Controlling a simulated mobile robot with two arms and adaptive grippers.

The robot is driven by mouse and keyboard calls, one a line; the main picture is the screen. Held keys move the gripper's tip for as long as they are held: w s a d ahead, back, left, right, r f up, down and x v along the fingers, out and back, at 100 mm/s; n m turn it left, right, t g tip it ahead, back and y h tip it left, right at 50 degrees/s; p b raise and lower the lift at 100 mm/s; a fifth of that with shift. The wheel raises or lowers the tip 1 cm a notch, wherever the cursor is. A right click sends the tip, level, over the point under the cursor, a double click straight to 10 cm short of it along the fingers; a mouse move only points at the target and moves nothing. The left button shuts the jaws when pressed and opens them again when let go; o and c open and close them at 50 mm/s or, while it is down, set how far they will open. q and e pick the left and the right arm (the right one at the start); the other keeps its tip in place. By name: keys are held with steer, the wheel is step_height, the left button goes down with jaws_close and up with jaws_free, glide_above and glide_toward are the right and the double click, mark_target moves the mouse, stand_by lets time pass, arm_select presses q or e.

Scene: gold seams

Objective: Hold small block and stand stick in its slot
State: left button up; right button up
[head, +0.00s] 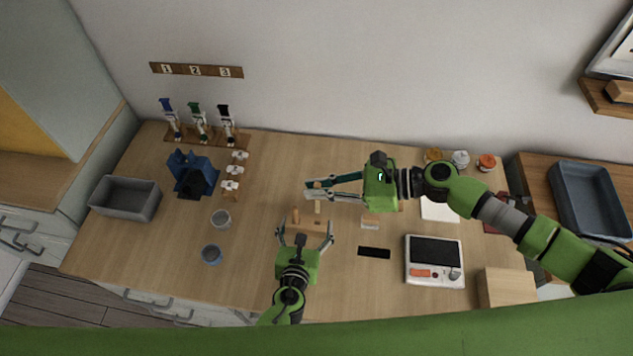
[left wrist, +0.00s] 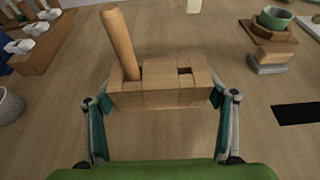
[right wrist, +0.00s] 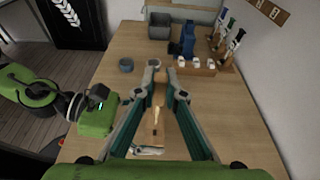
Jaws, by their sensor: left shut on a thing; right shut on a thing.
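The small wooden block (head: 308,227) is between the fingers of my left gripper (head: 305,232); it also shows in the left wrist view (left wrist: 158,97). A round stick (left wrist: 121,42) stands, leaning slightly, in its left part; a square slot (left wrist: 184,71) to the right is empty. My right gripper (head: 309,190) is shut beyond the block, on a light wooden stick (head: 317,207) whose end hangs below the fingers. A pale end (left wrist: 194,5) shows at the top of the left wrist view, apart from the block.
A grey cup (head: 221,218) and a blue cup (head: 211,254) stand left of the block. A blue holder (head: 192,174) and a grey bin (head: 125,198) are farther left. A black strip (head: 374,252) and a white device (head: 434,262) lie to the right.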

glide_above(318, 211)
steer(key=shift+w+f, duration=0.15)
steer(key=shift+f, duration=2)
steer(key=shift+f, duration=2.05)
stand_by(0.7)
steer(key=shift+a+f, duration=0.1)
steer(key=shift+f, duration=0.2)
steer(key=shift+f, duration=0.6)
stand_by(0.4)
steer(key=o, duration=0.8)
steer(key=shift+o, duration=0.2)
steer(key=shift+v, duration=2.55)
